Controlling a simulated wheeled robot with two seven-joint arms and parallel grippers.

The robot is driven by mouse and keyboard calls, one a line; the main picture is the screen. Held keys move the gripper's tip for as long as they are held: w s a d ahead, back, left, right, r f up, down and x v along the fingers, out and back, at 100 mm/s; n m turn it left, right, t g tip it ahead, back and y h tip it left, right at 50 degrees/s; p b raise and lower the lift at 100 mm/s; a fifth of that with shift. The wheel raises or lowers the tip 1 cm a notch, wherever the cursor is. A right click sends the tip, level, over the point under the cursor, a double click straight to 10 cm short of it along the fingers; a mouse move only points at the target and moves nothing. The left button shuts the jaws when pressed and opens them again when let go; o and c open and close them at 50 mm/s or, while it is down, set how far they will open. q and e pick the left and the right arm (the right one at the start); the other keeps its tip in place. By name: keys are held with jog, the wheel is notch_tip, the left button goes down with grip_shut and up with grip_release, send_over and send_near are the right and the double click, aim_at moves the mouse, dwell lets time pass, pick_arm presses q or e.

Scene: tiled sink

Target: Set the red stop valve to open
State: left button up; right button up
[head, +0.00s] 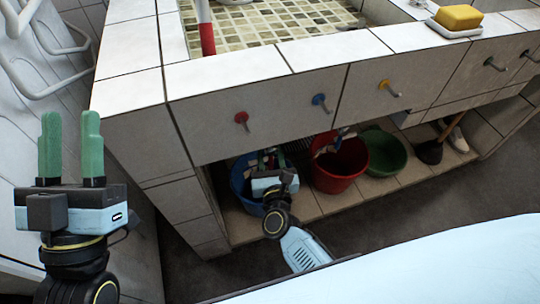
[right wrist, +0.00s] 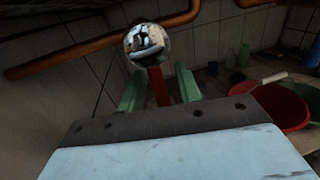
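In the right wrist view, a red lever (right wrist: 160,88), which looks like the stop valve's handle, runs down from a round chrome body (right wrist: 146,44). My right gripper (right wrist: 160,82) has its two green fingers apart, one on each side of the lever. I cannot tell whether either finger touches it. In the head view the right gripper (head: 268,160) reaches under the counter, and the valve is not clear there. My left gripper (head: 71,145) is open and empty, fingers up, left of the counter.
A copper pipe (right wrist: 100,45) crosses behind the valve. Under the counter are a blue basin (head: 239,182), a red bucket (head: 340,165) and a green basin (head: 388,150). A red knob (head: 241,118) and a blue knob (head: 319,100) stick out of the tiled counter front above the right arm.

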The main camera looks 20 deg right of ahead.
jog(key=shift+w+d, duration=0.1)
jog(key=shift+w, duration=0.25)
grip_shut()
jog(key=shift+d, duration=0.1)
